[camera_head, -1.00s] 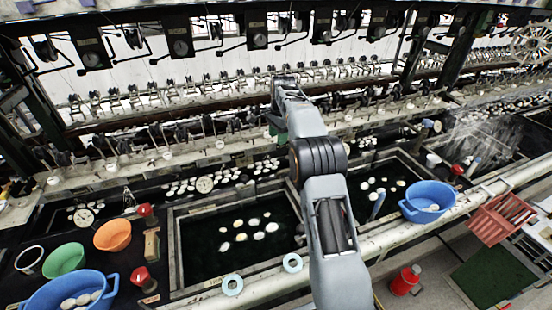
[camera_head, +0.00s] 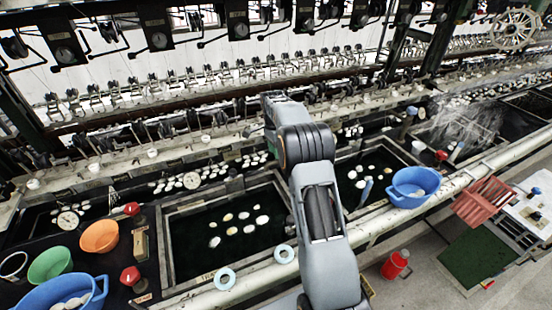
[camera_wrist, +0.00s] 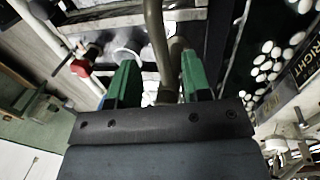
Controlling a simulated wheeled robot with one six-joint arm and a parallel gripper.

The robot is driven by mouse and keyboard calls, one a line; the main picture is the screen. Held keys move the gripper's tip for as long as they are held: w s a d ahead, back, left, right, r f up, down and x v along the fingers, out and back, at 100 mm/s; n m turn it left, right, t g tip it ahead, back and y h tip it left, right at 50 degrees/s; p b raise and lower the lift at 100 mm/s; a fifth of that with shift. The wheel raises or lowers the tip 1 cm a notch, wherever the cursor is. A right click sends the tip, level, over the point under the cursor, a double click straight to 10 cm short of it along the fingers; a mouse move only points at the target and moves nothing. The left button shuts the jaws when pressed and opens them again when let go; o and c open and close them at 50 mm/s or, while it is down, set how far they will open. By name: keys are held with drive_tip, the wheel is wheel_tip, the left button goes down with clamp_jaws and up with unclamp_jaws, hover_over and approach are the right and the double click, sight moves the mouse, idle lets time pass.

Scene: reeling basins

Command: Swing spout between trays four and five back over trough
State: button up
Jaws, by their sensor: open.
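In the wrist view, a brownish metal pipe (camera_wrist: 155,32), which looks like the spout, runs down between the two green fingers of my gripper (camera_wrist: 158,72). The fingers are apart, one on each side of the pipe. I cannot tell whether either finger touches it. The pipe's lower part is hidden by the gripper body. In the head view my arm hides most of the gripper and the spout. The dark trough (camera_head: 225,265) with pale cocoons lies left of my arm.
A blue basin (camera_head: 413,186) sits on the right-hand ledge, beside a red crate (camera_head: 484,203). A red canister (camera_head: 396,264) stands on the floor. Orange (camera_head: 99,237), green (camera_head: 50,265) and blue bowls (camera_head: 62,296) are at lower left. Steam rises at right. Reeling machinery lines the back.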

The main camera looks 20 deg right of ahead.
drive_tip(key=shift+s+f, duration=0.15)
drive_tip(key=shift+f, duration=0.6)
drive_tip(key=shift+s+f, duration=0.15)
drive_tip(key=shift+f, duration=0.6)
clamp_jaws()
